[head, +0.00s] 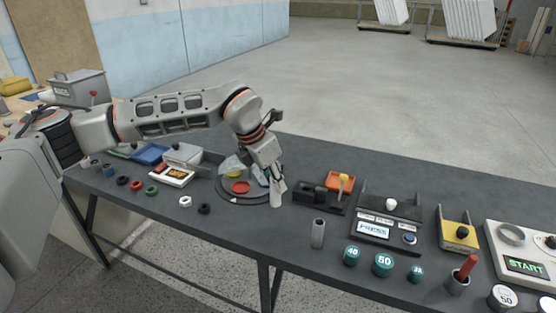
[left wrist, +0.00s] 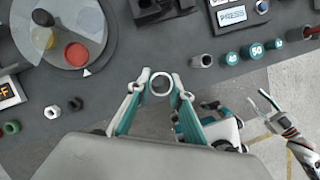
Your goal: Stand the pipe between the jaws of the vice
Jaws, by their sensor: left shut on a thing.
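My left gripper (head: 276,180) is shut on a pale pipe (head: 278,196), held over the table. In the left wrist view the pipe's round open end (left wrist: 162,83) shows between the two fingertips (left wrist: 160,90). The dark block-like vice (head: 308,191) stands just right of the held pipe in the head view. At the top of the left wrist view it is partly cut off (left wrist: 160,10). Teal and white parts, perhaps my right gripper (left wrist: 208,128), show beyond the table edge; their jaw state is unclear.
A grey tube (head: 318,234) stands near the front edge. Teal weights (head: 383,264) stand to its right, a control box (head: 388,218) behind them. A round dial plate (head: 232,188) lies left of the gripper.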

